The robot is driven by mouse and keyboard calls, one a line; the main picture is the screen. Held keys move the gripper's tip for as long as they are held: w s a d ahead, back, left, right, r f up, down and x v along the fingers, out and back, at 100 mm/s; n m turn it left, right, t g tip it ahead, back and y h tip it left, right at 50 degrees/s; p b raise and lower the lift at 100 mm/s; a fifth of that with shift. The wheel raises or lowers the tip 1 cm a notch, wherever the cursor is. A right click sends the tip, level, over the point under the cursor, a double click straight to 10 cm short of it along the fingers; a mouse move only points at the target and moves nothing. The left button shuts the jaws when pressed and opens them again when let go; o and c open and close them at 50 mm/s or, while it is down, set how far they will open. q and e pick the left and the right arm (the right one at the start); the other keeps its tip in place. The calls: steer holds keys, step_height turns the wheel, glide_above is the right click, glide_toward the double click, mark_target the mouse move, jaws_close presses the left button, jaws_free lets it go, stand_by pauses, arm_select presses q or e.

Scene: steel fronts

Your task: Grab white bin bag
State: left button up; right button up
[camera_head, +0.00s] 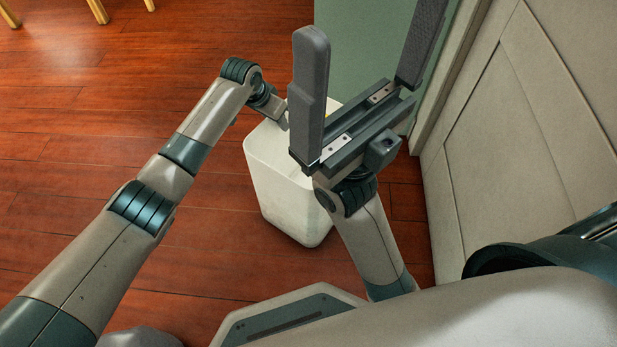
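A white bin (287,195) with rounded corners stands on the floor in the middle. I cannot pick out a separate white bag from it; much of its top is hidden behind my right gripper. My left arm comes in from the left and bends down at its wrist over the bin's far left edge. Its gripper (282,119) is small and mostly hidden there, so I cannot tell whether it is open or whether it touches anything. My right gripper (368,38) is close to the camera, in front of the bin. Its two dark fingers are wide apart, pointing up, with nothing between them.
Pale cabinet fronts (510,140) rise close on the right. A grey-green panel (352,45) stands behind the bin. The reddish wooden floor (100,110) is open to the left, with light wooden furniture legs (97,10) at the top left.

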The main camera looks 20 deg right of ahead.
arm_select(q)
steer(key=shift+f+p, duration=0.25)
steer(key=shift+p, duration=0.15)
stand_by(0.9)
jaws_close()
stand_by(1.4)
